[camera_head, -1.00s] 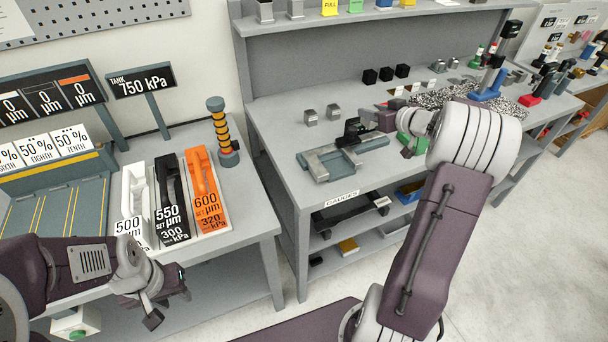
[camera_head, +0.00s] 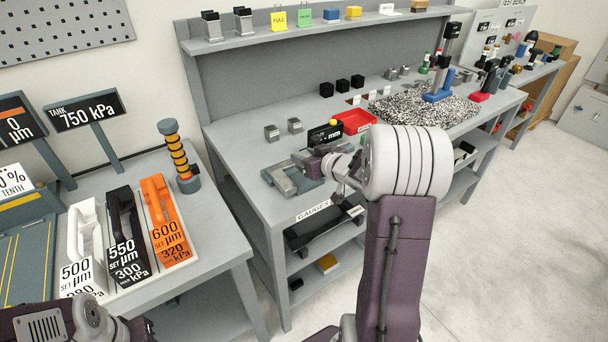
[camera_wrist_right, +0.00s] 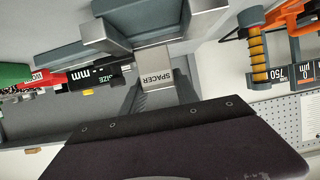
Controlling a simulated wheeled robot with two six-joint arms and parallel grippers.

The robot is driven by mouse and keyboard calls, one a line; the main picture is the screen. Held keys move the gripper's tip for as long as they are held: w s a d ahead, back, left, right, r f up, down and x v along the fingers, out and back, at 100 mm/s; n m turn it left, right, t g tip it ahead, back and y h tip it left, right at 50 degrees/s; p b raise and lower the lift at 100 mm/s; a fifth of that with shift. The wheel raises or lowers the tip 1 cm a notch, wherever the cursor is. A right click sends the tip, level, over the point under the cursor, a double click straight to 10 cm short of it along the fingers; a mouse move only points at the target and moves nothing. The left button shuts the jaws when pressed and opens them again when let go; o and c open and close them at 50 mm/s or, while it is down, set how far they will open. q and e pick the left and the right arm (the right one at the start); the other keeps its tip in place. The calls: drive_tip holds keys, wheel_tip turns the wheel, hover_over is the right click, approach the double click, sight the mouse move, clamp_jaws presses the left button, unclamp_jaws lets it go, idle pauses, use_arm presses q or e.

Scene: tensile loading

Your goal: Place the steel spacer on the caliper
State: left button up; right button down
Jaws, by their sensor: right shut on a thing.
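The caliper (camera_head: 283,181) lies on the middle bench near its front edge, a grey slab with pale steel jaws. Its black "mm" display (camera_head: 325,133) stands behind it. In the right wrist view a caliper jaw (camera_wrist_right: 104,35) and the display (camera_wrist_right: 92,75) show close by. My right gripper (camera_head: 318,166) is at the caliper's right side. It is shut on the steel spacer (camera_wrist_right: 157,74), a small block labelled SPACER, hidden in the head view. I cannot tell whether spacer and caliper touch. My left gripper (camera_head: 136,328) is partly cut off at the bottom left; its fingers are unclear.
Two small steel blocks (camera_head: 271,133) stand behind the caliper. A red tray (camera_head: 354,121) is behind my right gripper, with black cubes (camera_head: 342,86) further back. White, black and orange handled gauges (camera_head: 165,220) stand on the left bench.

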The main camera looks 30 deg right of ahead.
drive_tip(key=shift+a+f, duration=0.2)
wheel_tip(320, 180, down, 3)
drive_tip(key=shift+b, duration=0.8)
drive_tip(key=shift+d+f, duration=0.1)
drive_tip(key=shift+f, duration=0.25)
drive_tip(key=shift+r, duration=0.1)
drive_tip(key=c, duration=0.9)
unclamp_jaws()
drive_tip(key=shift+f, duration=0.25)
